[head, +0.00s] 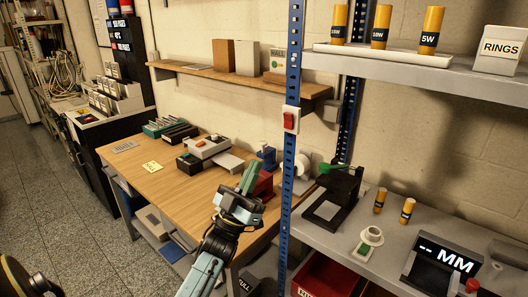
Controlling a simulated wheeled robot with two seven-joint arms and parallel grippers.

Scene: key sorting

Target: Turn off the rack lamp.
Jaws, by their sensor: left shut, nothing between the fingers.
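A red rocker switch (289,121) in a white plate is mounted on the blue perforated post of the rack. No lamp can be made out for certain; the rack shelves look lit. My left gripper (250,176) points upward, shut and empty, in front of the wooden workbench. In the picture it is below and to the left of the switch, clearly apart from it. Which way the rocker is tipped is too small to tell. My right gripper is not in view.
Devices crowd the back of the workbench (135,163). Space left of the post is open.

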